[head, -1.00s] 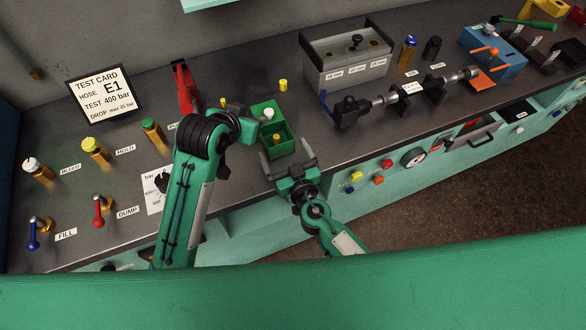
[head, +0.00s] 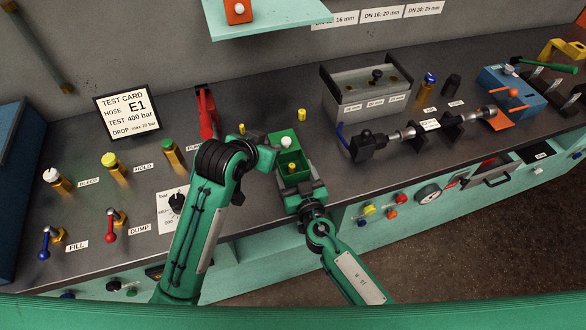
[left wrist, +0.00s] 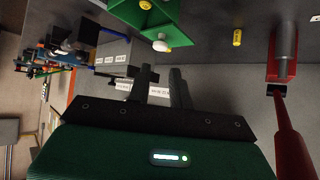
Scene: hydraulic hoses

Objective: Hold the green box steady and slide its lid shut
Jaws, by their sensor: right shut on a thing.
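The green box (head: 281,158) stands on the dark bench top, left of the middle in the head view. Its green lid (head: 287,133) with a white knob (head: 286,143) is at the far end. The near part is open and shows a yellow piece (head: 292,167) inside. My right gripper (head: 299,187) is shut on the box's near end. My left gripper (left wrist: 162,85) is beside the box on its left; its fingers are apart with nothing seen between them. Its fingertips are hidden in the head view. The knob also shows in the left wrist view (left wrist: 160,45).
A red tool (head: 206,112) is at the back left. A grey bin (head: 365,95) and a hose fixture (head: 365,145) are at the right. Valves and a test card (head: 128,110) are at the left.

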